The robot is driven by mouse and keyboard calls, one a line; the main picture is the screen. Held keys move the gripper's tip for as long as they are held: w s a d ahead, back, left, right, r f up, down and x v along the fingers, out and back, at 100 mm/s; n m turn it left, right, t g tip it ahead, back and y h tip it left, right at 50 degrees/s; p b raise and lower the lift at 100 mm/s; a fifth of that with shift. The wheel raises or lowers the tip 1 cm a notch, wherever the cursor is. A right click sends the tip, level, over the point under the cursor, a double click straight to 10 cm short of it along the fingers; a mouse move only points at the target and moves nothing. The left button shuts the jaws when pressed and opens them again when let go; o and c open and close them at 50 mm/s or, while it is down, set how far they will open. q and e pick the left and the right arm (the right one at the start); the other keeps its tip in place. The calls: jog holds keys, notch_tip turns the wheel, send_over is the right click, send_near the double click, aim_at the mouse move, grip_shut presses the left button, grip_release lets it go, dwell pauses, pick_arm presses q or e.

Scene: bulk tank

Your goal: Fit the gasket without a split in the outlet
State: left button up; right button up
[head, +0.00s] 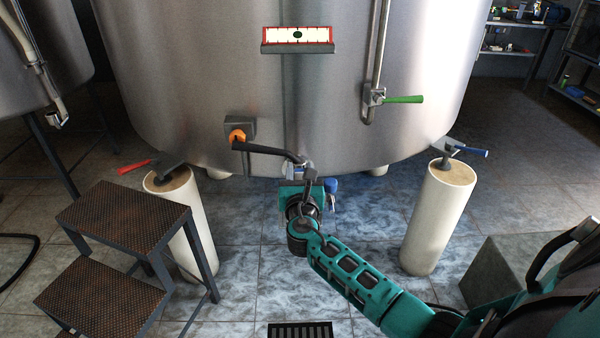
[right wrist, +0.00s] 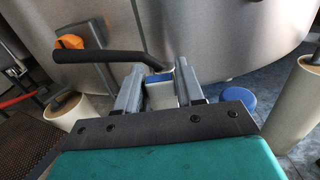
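The steel tank (head: 220,70) fills the upper head view. At its lower front is an orange fitting (head: 237,136) with a long black handle (head: 270,151) pointing right; both also show in the right wrist view, the orange fitting (right wrist: 70,42) at upper left. My right gripper (head: 300,172) is under the handle's tip, against the tank's lower edge. In the right wrist view its two grey fingers (right wrist: 160,88) stand either side of a small blue-topped, pale piece (right wrist: 159,79) and seem to touch it. I cannot tell whether this is the gasket. The outlet's opening is hidden. My left gripper is out of view.
A blue round-topped thing (head: 331,186) is just right of my right gripper. Pale pillars stand left (head: 190,225) and right (head: 438,220), with a red-handled (head: 133,167) and a blue-handled part (head: 471,152) on top. Dark steps (head: 125,215) stand left; a floor grate (head: 300,330) lies in front.

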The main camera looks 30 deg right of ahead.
jog(key=o, duration=0.5)
jog(key=shift+f, duration=0.2)
jog(key=shift+c, duration=0.2)
jog(key=shift+s, duration=0.1)
jog(key=p+v, duration=0.2)
jog(key=v, duration=1)
jog(key=shift+s+a+r, duration=0.2)
jog(key=shift+s+a, duration=0.05)
jog(key=shift+s, duration=0.1)
